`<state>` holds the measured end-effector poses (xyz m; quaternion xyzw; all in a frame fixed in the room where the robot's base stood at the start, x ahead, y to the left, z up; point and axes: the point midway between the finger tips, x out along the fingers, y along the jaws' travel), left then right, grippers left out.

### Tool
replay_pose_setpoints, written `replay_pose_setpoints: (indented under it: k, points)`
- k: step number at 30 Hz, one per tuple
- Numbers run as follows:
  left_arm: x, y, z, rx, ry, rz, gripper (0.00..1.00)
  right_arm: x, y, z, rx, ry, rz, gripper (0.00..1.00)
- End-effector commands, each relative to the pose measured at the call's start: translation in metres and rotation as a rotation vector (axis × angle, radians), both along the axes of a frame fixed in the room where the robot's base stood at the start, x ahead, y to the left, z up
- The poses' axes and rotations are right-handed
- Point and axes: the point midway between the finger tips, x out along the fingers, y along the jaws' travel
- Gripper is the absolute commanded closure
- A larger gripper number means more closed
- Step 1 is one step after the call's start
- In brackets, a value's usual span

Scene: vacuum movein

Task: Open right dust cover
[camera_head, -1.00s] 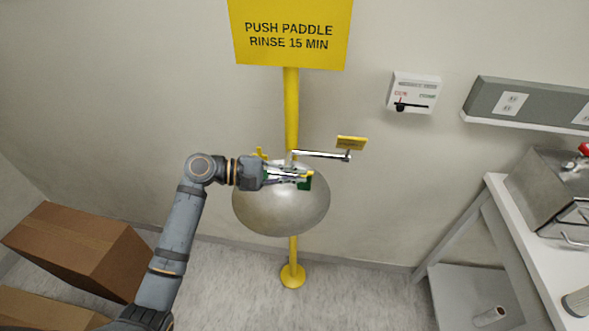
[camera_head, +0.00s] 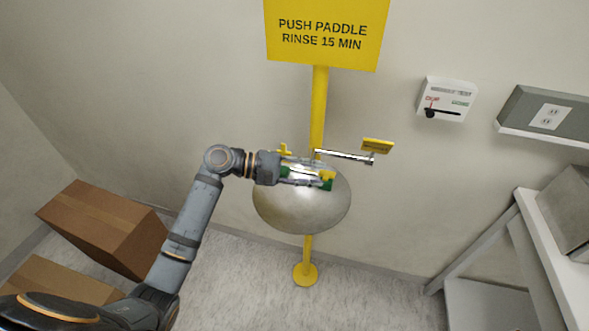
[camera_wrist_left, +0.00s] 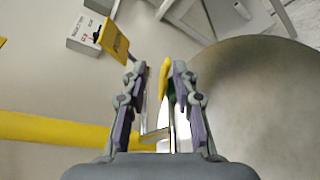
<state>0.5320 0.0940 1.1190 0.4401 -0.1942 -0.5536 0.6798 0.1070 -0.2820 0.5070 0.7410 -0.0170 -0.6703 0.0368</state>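The eyewash has a round steel bowl (camera_head: 300,212) on a yellow pole (camera_head: 318,105). The right dust cover (camera_head: 327,175) is a small yellow cap at a green nozzle head (camera_head: 326,186) over the bowl's right side. In the left wrist view the yellow cover (camera_wrist_left: 165,76) shows edge-on between my finger pads, closer to the right-hand one. My left gripper (camera_head: 317,178) reaches over the bowl from the left, fingers apart at the cover. Contact cannot be told. Another yellow piece (camera_head: 284,150) stands up behind the gripper. My right gripper is not in view.
A steel lever with a yellow paddle plate (camera_head: 377,146) sticks out right of the pole, close above the gripper. A yellow sign (camera_head: 326,35) is above. Cardboard boxes (camera_head: 105,228) are at left, a white bench (camera_head: 550,255) at right.

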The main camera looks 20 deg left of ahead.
Motion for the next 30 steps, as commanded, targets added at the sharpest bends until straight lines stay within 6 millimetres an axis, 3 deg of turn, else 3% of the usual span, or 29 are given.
replay_pose_setpoints:
  k: [9,15,30]
  points:
    - [-0.022,0.065,0.014,0.01,0.002,0.001,0.72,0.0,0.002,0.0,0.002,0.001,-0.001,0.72]
    - [-0.031,0.09,0.021,0.006,0.002,0.0,0.72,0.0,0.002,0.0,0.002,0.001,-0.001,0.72]
    - [-0.033,0.098,0.024,0.001,0.0,-0.001,0.72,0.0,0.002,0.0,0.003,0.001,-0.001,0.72]
